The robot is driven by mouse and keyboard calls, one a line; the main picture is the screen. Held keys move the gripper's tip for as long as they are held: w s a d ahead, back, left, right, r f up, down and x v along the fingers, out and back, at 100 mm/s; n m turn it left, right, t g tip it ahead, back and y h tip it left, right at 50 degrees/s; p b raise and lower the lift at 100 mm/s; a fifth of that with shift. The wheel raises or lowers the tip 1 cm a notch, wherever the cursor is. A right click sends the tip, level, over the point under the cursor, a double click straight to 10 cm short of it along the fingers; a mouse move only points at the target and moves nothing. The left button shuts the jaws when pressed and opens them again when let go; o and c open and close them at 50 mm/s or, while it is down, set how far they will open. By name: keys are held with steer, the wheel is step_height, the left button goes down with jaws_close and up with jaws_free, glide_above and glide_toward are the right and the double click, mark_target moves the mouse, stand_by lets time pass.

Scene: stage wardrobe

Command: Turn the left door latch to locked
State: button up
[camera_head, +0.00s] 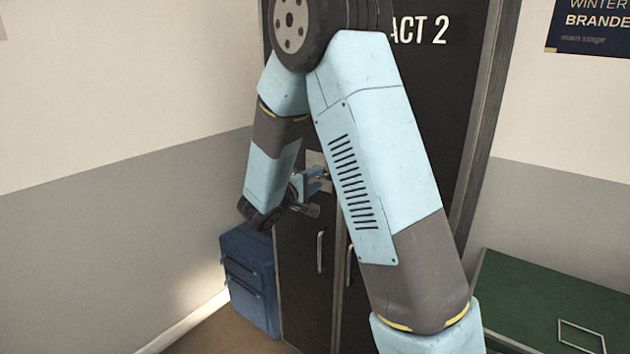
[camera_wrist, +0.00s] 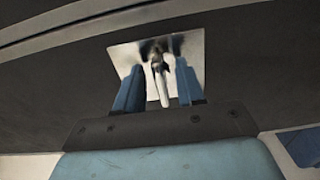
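The dark wardrobe's left door (camera_head: 300,285) is partly hidden behind my arm. A pale metal latch plate (camera_head: 314,158) sits on it above the door handle. In the wrist view the latch plate (camera_wrist: 195,47) carries a light latch lever (camera_wrist: 161,82) that points toward my gripper. My gripper (camera_wrist: 158,85) is at the latch, with one blue finger on each side of the lever. Gaps show between the lever and both fingers, so the gripper looks open. In the head view my gripper (camera_head: 322,176) is small and partly covered by my arm.
The right door (camera_head: 355,310) has its own handle and is mostly behind my arm. A blue case (camera_head: 250,280) stands on the floor left of the wardrobe. A green box (camera_head: 540,300) lies at lower right. A poster (camera_head: 590,25) hangs on the right wall.

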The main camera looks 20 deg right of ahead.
steer(key=v, duration=1.2)
steer(key=shift+s+a, duration=0.2)
steer(key=shift+a, duration=0.15)
steer(key=shift+f, duration=0.1)
steer(key=s+d+r+m+g+y, duration=0.45)
steer(key=s+d+g, duration=0.45)
steer(key=s+d, duration=0.55)
steer(key=s+a+r+m+t+y, duration=0.1)
steer(key=s+a+r+t+y, duration=0.1)
steer(key=s+y, duration=0.3)
steer(key=s+a+r+m+t+y, duration=0.1)
steer(key=s+a+r+t+y, duration=0.1)
steer(key=s+r+y, duration=0.2)
steer(key=s+y, duration=0.1)
steer(key=s, duration=0.2)
steer(key=shift+s+a+r, duration=0.2)
steer(key=shift+s+a, duration=0.1)
steer(key=shift+d+m, duration=0.1)
steer(key=shift+m, duration=0.15)
